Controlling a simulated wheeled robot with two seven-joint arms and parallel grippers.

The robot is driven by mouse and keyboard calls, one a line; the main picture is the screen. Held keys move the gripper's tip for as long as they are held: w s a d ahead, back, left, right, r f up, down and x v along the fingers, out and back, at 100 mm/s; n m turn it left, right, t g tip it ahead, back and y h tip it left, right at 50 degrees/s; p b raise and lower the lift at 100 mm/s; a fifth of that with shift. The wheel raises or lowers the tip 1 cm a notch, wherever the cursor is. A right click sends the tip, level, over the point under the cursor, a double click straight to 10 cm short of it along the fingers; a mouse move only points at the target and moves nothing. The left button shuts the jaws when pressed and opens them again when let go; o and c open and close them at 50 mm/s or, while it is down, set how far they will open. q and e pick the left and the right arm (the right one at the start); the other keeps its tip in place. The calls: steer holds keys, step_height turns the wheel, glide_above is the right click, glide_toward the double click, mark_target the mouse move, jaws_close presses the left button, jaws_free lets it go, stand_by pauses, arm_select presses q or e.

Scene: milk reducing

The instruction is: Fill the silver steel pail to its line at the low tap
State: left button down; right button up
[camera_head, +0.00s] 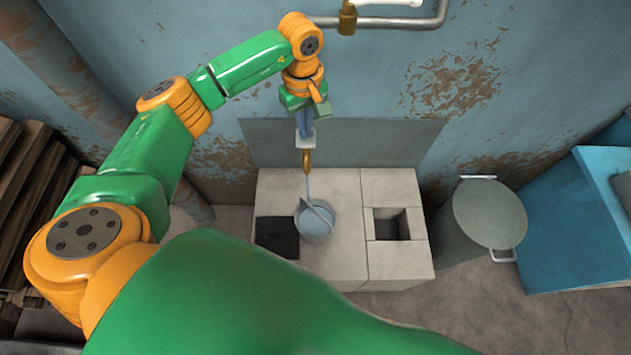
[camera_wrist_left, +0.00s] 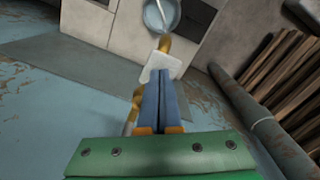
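The silver steel pail (camera_head: 314,224) stands on the pale stone block below the low tap (camera_head: 307,160), with bluish water inside. A thin pale stream runs from the brass spout into it. In the left wrist view the pail (camera_wrist_left: 174,14) shows at the top, partly cut off. I cannot make out its line. My left gripper (camera_head: 304,134) is above the spout, its blue fingers together and pointing down. In the left wrist view the fingertips (camera_wrist_left: 160,74) meet at a white plate (camera_wrist_left: 163,62) on the tap; any grip on it is not clear. My right gripper is not in view.
The stone block (camera_head: 385,190) has a dark square opening (camera_head: 390,224) right of the pail and a dark patch (camera_head: 277,236) left. A lidded grey bin (camera_head: 488,213) and blue counter (camera_head: 580,230) stand at right. Stacked wood (camera_head: 35,190) is at left. A pipe (camera_head: 400,22) runs above.

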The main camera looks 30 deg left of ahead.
arm_select(q)
step_height(320, 180, up, 7)
steer(key=p, duration=0.5)
